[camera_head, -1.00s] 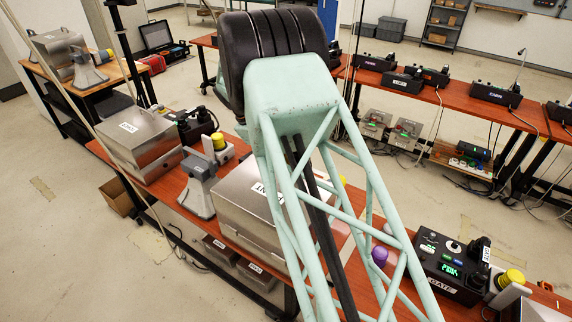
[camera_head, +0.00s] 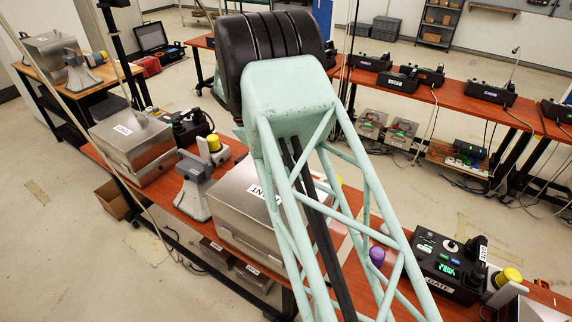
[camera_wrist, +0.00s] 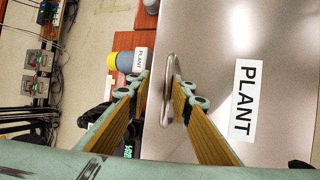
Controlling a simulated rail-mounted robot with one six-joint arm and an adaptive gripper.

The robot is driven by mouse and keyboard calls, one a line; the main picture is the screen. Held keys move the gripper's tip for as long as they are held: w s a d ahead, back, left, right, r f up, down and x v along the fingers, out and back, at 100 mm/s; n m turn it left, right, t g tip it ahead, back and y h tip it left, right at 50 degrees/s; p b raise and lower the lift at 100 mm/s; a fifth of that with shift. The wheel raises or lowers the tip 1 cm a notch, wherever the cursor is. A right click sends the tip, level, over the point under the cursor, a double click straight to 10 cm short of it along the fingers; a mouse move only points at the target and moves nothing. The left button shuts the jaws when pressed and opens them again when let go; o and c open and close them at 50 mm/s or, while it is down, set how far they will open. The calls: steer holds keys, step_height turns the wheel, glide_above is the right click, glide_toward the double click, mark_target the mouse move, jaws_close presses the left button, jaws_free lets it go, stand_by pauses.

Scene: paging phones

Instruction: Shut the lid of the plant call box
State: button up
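The plant call box (camera_head: 232,205) is a brushed metal box on the near red-brown bench in the head view, partly hidden behind my arm. Its lid, with a PLANT label, shows up close in the wrist view (camera_wrist: 215,110); I cannot tell whether it is fully shut. A metal loop handle (camera_wrist: 167,100) stands at the lid's edge. My gripper (camera_wrist: 160,68) has its two fingers apart, one on each side of the handle; the handle is close to the right finger, and contact is unclear. The head view does not show my fingers.
Another metal box (camera_head: 130,140) and a grey horn unit (camera_head: 193,190) stand left of the plant box. A black GATE phone (camera_head: 448,265) and a purple knob (camera_head: 377,256) are to the right. A second bench (camera_head: 425,92) with phones runs behind.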

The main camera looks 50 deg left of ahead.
steer(key=shift+s, duration=0.1)
steer(key=v, duration=1.2)
stand_by(0.9)
